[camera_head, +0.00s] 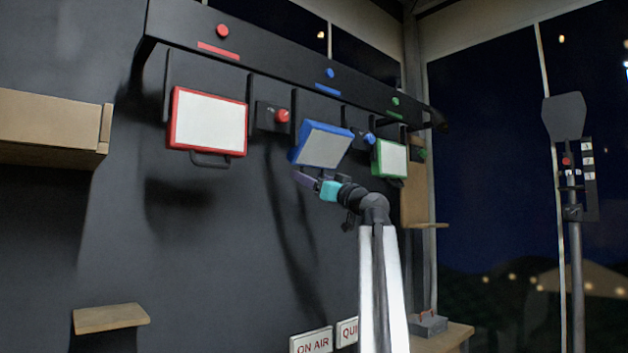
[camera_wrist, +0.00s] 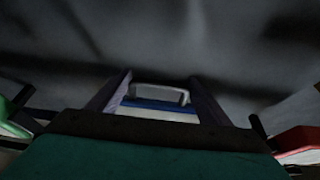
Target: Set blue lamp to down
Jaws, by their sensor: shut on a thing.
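The blue lamp (camera_head: 323,146) is a white panel in a blue frame, hung under the dark rail between the red and green lamps. Its panel is tilted, unlike the red lamp beside it. My gripper (camera_head: 304,180) is at the lamp's lower edge. In the wrist view my gripper's two fingers (camera_wrist: 158,100) stand either side of the lamp's grey handle (camera_wrist: 160,93), with the blue frame (camera_wrist: 160,105) just behind it. The gripper is shut on the handle. The exact finger contact is hard to see in the dark picture.
The red lamp (camera_head: 208,122) hangs to the left and the green lamp (camera_head: 391,158) close on the right. A red knob (camera_head: 283,116) and a blue knob (camera_head: 369,138) flank the blue lamp. A dark rail (camera_head: 280,62) runs above. The wall below is mostly free.

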